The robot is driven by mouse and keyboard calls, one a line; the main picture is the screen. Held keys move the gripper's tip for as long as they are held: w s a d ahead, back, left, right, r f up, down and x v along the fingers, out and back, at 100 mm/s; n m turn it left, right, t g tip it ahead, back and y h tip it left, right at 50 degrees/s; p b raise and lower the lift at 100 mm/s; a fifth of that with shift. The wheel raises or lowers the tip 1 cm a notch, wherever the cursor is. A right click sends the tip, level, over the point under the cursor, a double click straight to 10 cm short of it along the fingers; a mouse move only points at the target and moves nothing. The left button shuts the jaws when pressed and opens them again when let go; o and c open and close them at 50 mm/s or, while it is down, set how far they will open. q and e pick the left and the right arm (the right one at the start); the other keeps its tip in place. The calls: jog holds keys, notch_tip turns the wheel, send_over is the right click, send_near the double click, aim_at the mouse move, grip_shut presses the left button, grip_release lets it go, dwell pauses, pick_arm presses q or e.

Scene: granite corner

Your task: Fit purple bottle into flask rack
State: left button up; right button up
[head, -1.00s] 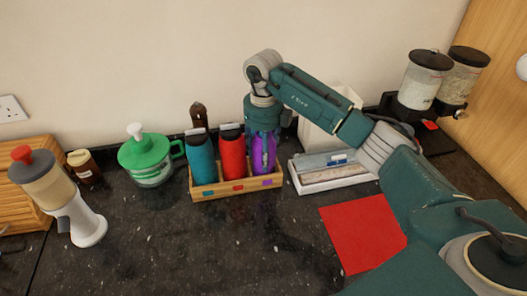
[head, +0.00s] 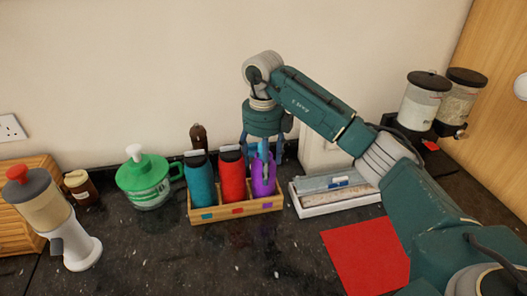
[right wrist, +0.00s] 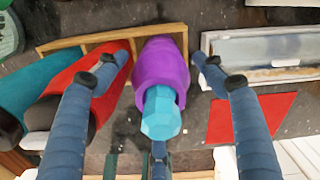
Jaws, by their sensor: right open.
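The purple bottle (head: 262,176) stands in the right compartment of the wooden flask rack (head: 237,211), by the purple marker. In the right wrist view the purple bottle (right wrist: 161,65) shows its light blue cap towards the camera. The teal bottle (head: 200,179) and the red bottle (head: 232,175) stand in the left and middle compartments. My right gripper (head: 262,150) is above the purple bottle; in the right wrist view its open fingers (right wrist: 158,70) are on either side of the bottle, apart from it. The bottle's base is hidden by the rack. My left gripper is not in view.
A white tray (head: 338,205) with flat items lies just right of the rack. A red mat (head: 368,256) is in front of it. A green-lidded jar (head: 147,179) stands left of the rack. The counter in front is clear.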

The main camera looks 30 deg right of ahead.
notch_tip(320, 180, up, 8)
jog(key=shift+f, duration=0.25)
dwell(0.5)
